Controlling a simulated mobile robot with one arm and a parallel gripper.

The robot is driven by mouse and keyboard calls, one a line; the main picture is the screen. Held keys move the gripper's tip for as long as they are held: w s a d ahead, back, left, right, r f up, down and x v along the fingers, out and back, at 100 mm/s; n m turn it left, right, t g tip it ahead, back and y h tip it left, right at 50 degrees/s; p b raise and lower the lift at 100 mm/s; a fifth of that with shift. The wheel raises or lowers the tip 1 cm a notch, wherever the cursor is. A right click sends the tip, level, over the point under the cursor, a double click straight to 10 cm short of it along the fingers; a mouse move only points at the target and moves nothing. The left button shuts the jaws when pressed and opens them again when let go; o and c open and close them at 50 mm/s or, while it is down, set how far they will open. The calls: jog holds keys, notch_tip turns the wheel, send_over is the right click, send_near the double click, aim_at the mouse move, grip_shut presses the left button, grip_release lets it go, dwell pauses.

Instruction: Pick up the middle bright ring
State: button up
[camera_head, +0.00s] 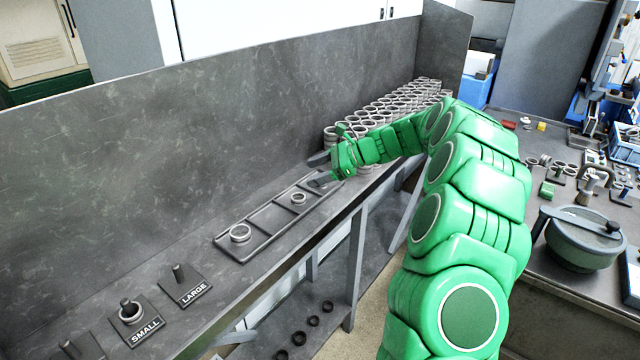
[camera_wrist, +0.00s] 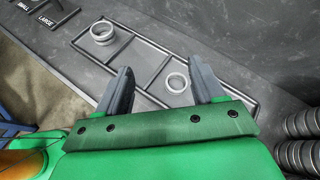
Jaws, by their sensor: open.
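A single bright ring (camera_head: 298,198) lies flat in a compartment of the dark divided tray (camera_head: 262,251), toward the end nearer my gripper. It also shows in the wrist view (camera_wrist: 178,82), between the lines of the two fingers and closer to the right finger. A larger ring piece (camera_head: 240,233), which looks like stacked rings in the wrist view (camera_wrist: 103,33), sits in the tray's far-left compartment. My gripper (camera_head: 317,170) is open and empty above the tray's right end; its fingers (camera_wrist: 160,65) point toward the tray and appear apart from the ring.
Many stacked rings (camera_head: 385,112) stand on the bench right of the tray, close to my gripper. SMALL (camera_head: 146,331) and LARGE (camera_head: 193,295) peg stands are at the left; a ring is on the SMALL peg. A tall grey panel (camera_head: 200,140) runs behind the bench.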

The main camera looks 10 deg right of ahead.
jog(key=w+d+f+m+t, duration=0.1)
jog(key=w+d+f, duration=0.1)
jog(key=w+d, duration=0.1)
jog(key=w+d+f+m+t, duration=0.1)
jog(key=w+d+f+m, duration=0.1)
jog(key=w+d+f, duration=0.1)
jog(key=w+d+f+m+t, duration=0.1)
jog(key=w+d+f+m, duration=0.1)
jog(key=w+d+f, duration=0.1)
jog(key=shift+w+d, duration=0.1)
jog(key=shift+d, duration=0.5)
jog(key=shift+m, duration=0.3)
jog(key=shift+f+x, duration=0.1)
jog(key=shift+x, duration=1.85)
jog(key=shift+f+x, duration=0.15)
jog(key=shift+x, duration=1.8)
jog(key=shift+d, duration=0.15)
jog(key=c, duration=0.9)
